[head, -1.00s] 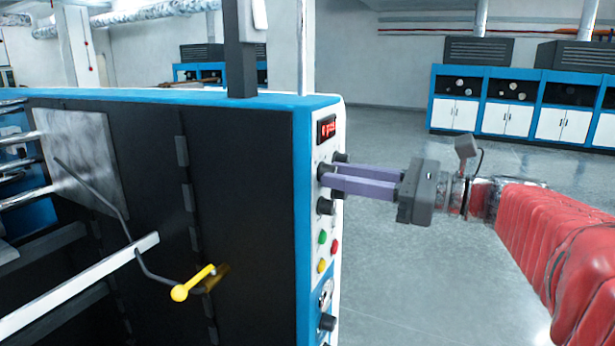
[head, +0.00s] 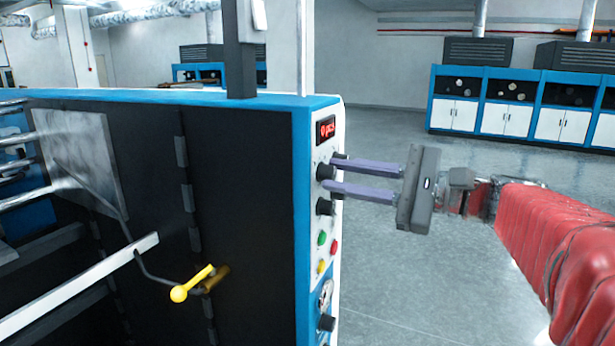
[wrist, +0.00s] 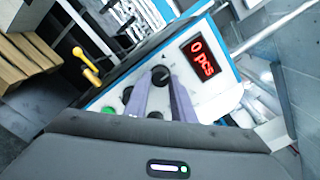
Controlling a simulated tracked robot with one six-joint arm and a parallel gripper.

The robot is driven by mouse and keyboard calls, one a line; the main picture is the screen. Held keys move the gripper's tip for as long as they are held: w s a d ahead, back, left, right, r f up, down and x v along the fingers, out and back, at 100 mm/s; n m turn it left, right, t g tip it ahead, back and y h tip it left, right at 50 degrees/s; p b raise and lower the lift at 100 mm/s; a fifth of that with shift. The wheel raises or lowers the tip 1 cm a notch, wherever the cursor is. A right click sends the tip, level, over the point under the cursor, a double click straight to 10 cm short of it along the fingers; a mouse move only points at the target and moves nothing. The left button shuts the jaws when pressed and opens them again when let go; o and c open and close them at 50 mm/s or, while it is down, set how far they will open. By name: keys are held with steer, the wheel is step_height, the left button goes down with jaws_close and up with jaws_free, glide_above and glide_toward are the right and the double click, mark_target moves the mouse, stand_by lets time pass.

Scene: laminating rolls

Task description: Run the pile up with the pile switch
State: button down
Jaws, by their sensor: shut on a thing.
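My gripper (head: 332,173) reaches from the right to the control panel (head: 314,226) on the machine's end. Its two purple fingers are shut on a black knob (head: 325,171) below the red display (head: 326,129). In the wrist view the knob (wrist: 160,76) sits between the fingertips, and the gripper looks tilted relative to the panel. The display (wrist: 201,56) reads "0 pcs" there. Another black knob (head: 325,206) sits just below the held one. No label naming the pile switch is readable.
Green (head: 322,238), red (head: 334,247) and yellow (head: 320,266) buttons lie lower on the panel, with a further black knob (head: 327,322) below. A yellow-handled crank (head: 194,283) sticks out at the machine's dark side. Open floor (head: 400,270) lies right of the panel.

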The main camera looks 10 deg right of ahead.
stand_by(0.3)
steer(key=c, duration=1.5)
jaws_free()
steer(key=shift+d, duration=0.1)
steer(key=shift+v, duration=6.85)
